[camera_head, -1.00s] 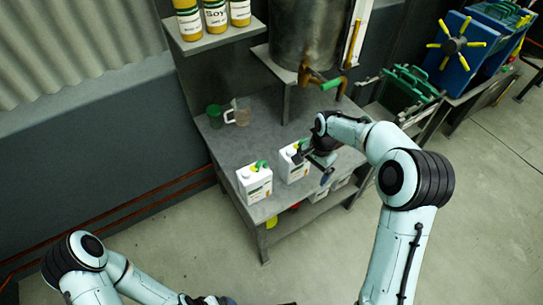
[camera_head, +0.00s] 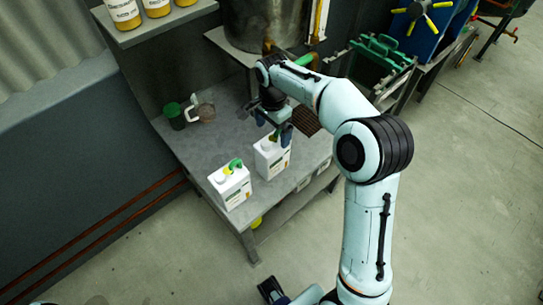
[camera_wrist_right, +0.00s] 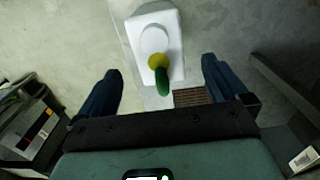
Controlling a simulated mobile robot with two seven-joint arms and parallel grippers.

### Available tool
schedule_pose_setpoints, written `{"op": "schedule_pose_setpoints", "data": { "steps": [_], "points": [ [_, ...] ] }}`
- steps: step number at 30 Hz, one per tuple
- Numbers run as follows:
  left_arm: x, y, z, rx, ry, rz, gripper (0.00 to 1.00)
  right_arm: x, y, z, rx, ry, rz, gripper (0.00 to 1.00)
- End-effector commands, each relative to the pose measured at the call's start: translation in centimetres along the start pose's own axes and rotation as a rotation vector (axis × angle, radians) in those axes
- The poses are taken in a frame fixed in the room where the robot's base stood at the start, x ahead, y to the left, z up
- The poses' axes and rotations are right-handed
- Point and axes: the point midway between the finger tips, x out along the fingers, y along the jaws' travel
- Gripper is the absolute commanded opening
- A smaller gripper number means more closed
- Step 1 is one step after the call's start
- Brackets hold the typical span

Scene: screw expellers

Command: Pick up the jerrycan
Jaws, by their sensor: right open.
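Two white jerrycans with green spouts stand upright on the grey metal table (camera_head: 205,150). The nearer one (camera_head: 231,188) is at the front left of the table. The other jerrycan (camera_head: 271,160) is farther right, under my right gripper (camera_head: 273,128). My right gripper is open and points down over it, with its fingers near the top. In the right wrist view a white jerrycan top (camera_wrist_right: 150,28) with a yellow cap and green spout lies ahead, between the lines of the two spread fingers. My left gripper (camera_head: 270,289) shows partly at the bottom edge of the head view; its jaw gap is unclear.
A green cup (camera_head: 174,115) and a clear mug (camera_head: 204,112) stand at the table's back left. A large metal vessel (camera_head: 265,22) stands behind. Yellow bottles (camera_head: 124,12) sit on a shelf. A brown grate (camera_head: 305,119) lies right of the right gripper.

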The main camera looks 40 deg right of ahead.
Motion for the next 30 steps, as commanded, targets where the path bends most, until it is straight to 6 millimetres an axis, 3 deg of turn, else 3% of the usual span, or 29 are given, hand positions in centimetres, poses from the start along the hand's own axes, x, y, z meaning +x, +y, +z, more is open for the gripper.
{"op": "schedule_pose_setpoints", "data": {
  "steps": [8, 15, 25, 30],
  "points": [
    [0.3, -0.1, 0.0, 0.0, -0.001, 0.0, 1.0, 2.4, 0.1, 0.0, 0.0, 0.0, 0.001, 1.0],
    [0.8, -0.3, 0.1, -0.001, -0.002, -0.001, 1.0, 5.9, 0.3, 0.2, 0.0, -0.001, 0.001, 1.0],
    [0.8, -0.3, 0.1, -0.001, -0.003, -0.001, 1.0, 6.6, 0.2, 0.2, -0.001, -0.001, -0.002, 1.0],
    [0.8, -0.3, 0.1, -0.001, -0.003, -0.001, 1.0, 6.6, 0.2, 0.2, -0.001, 0.0, -0.002, 0.45]
  ]
}}
